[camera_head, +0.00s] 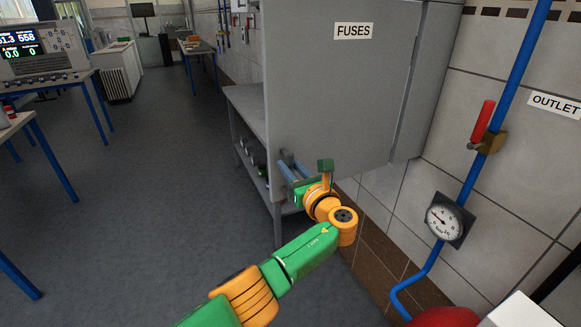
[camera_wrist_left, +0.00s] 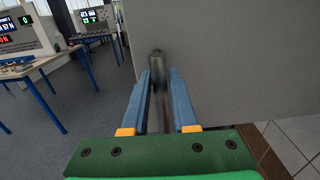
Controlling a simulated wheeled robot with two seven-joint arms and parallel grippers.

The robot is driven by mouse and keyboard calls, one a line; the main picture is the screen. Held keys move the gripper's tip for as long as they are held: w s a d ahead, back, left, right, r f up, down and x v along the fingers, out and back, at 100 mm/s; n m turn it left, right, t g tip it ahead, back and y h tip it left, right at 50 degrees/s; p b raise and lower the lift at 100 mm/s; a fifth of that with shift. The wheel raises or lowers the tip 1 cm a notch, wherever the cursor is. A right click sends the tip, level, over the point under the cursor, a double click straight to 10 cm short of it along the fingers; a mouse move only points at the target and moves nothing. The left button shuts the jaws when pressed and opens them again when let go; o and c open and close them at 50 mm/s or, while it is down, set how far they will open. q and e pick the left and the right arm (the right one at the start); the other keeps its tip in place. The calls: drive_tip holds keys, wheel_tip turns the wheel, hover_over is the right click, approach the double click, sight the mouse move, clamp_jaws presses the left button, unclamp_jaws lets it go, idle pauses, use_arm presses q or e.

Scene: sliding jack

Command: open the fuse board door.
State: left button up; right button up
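The fuse board door (camera_head: 335,95) is a large grey panel labelled FUSES. It stands out from the tiled wall at a wide angle, its free edge at the left. The narrow side of the fuse board (camera_head: 425,90) shows at its right. My left gripper (camera_head: 288,168) is at the door's lower free edge. In the left wrist view, the blue fingers of my left gripper (camera_wrist_left: 158,88) lie on both sides of a dark round handle (camera_wrist_left: 157,66) and look closed on it. The grey door (camera_wrist_left: 230,60) fills the space behind. My right gripper is not in view.
A grey shelf bench (camera_head: 245,110) stands behind the door. A blue pipe (camera_head: 520,60) with a red valve lever (camera_head: 483,120) and a pressure gauge (camera_head: 449,218) runs along the wall at right. The floor (camera_head: 150,190) at left is clear, with tables beyond.

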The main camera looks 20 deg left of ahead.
use_arm(q)
drive_tip(key=v, duration=0.6)
drive_tip(key=shift+s+d, duration=0.4)
